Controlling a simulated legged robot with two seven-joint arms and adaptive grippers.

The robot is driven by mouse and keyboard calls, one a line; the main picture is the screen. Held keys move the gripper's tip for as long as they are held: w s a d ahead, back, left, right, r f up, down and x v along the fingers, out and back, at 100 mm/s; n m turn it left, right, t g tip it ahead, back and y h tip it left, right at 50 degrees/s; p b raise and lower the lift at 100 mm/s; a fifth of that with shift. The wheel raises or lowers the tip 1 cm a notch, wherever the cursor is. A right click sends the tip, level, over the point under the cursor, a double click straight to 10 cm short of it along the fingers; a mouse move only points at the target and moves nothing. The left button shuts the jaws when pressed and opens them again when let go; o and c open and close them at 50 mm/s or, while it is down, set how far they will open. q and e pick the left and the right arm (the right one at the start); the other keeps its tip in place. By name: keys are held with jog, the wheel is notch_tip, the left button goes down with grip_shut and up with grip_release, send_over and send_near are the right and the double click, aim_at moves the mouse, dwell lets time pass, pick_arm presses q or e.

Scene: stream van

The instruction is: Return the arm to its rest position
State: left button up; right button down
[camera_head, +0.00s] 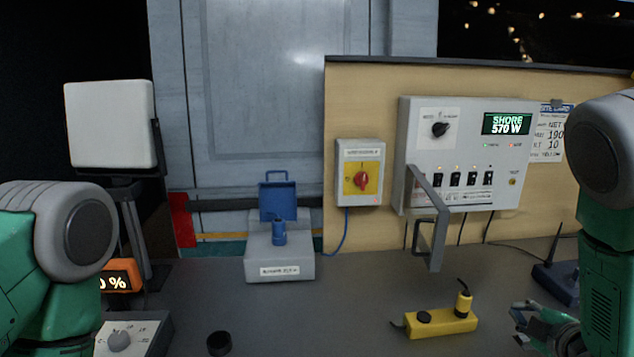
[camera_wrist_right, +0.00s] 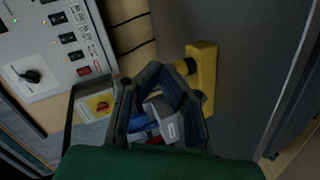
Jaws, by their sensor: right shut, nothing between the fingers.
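My right gripper (camera_head: 524,318) is low at the right in the head view, above the grey counter, to the right of the yellow box. It also shows in the right wrist view (camera_wrist_right: 166,70), where the fingers come together with nothing held between them. My right arm comes down along the right edge of the head view. My left arm shows at the left edge of the head view; its gripper is out of the picture.
A yellow box (camera_head: 441,322) lies on the counter (camera_head: 340,300) left of my right gripper. A grey panel (camera_head: 465,155) with a protruding handle (camera_head: 433,225) and a red rotary switch (camera_head: 361,180) are on the wall. A blue antenna device (camera_head: 556,283) stands close by my right arm.

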jog(key=s+a+f+m+g+b, duration=0.1)
jog(key=s+a+f+m+g, duration=0.2)
jog(key=s+f, duration=0.45)
jog(key=s+a+f+m+g+b, duration=0.1)
jog(key=s+a+f+m+g, duration=0.25)
jog(key=s+f, duration=0.35)
jog(key=s+a+f+m+g, duration=0.2)
jog(key=s, duration=0.4)
jog(key=s+a+f+m+g, duration=0.2)
jog(key=s+f, duration=0.1)
jog(key=s, duration=0.4)
jog(key=s+a+f+m+g+b, duration=0.1)
jog(key=s+a+f+m+g, duration=0.1)
jog(key=s, duration=0.5)
jog(key=shift+s+a+f+m, duration=0.2)
jog(key=shift+a+f+m, duration=0.15)
jog(key=shift+f, duration=0.2)
jog(key=shift+w+g, duration=0.15)
jog(key=shift+g, duration=0.1)
